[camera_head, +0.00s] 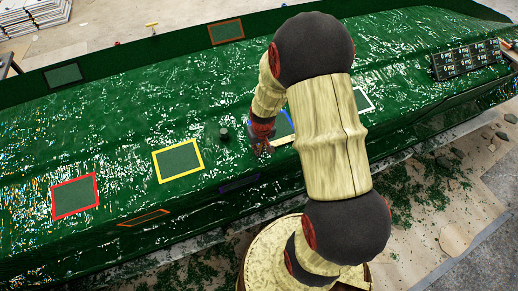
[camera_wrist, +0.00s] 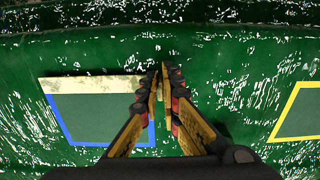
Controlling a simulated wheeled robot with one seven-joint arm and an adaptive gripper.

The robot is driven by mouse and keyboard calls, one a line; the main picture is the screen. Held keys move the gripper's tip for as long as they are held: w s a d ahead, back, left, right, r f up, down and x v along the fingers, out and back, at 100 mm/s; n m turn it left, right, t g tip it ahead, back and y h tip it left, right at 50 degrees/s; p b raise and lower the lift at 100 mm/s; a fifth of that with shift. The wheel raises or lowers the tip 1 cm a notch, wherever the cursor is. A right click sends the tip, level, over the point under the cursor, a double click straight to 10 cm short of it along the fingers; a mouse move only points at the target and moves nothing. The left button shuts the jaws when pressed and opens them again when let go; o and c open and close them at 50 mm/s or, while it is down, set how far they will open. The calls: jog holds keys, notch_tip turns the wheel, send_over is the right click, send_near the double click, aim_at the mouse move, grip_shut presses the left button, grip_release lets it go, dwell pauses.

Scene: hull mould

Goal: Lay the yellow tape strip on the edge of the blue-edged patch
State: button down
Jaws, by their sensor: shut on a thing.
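The blue-edged patch (camera_head: 284,123) is on the green hull, partly hidden behind my arm in the head view. In the wrist view the blue-edged patch (camera_wrist: 100,118) is at the left, with blue showing on its sides and bottom. The pale yellow tape strip (camera_wrist: 92,84) runs along its top side there and covers that edge; whether it touches the surface I cannot tell. The strip's right end reaches my gripper (camera_wrist: 165,77), which is shut on it. In the head view my gripper (camera_head: 262,147) is at the patch's lower left, low over the hull.
A yellow-edged patch (camera_head: 178,160) and a red-edged patch (camera_head: 75,196) lie to the left. A dark knob (camera_head: 224,134) stands up near my gripper. A white-edged patch (camera_head: 363,99) and a black panel (camera_head: 466,60) are to the right.

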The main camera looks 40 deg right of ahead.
jog(key=shift+f, duration=0.35)
dwell(0.3)
dwell(0.4)
jog(key=c, duration=2)
grip_release()
jog(key=shift+o, duration=0.8)
jog(key=o, duration=0.4)
jog(key=shift+w, duration=0.1)
jog(key=shift+o, duration=0.3)
jog(key=shift+r, duration=0.1)
notch_tip(320, 180, up, 7)
jog(key=s+p, duration=0.1)
jog(key=p, duration=0.3)
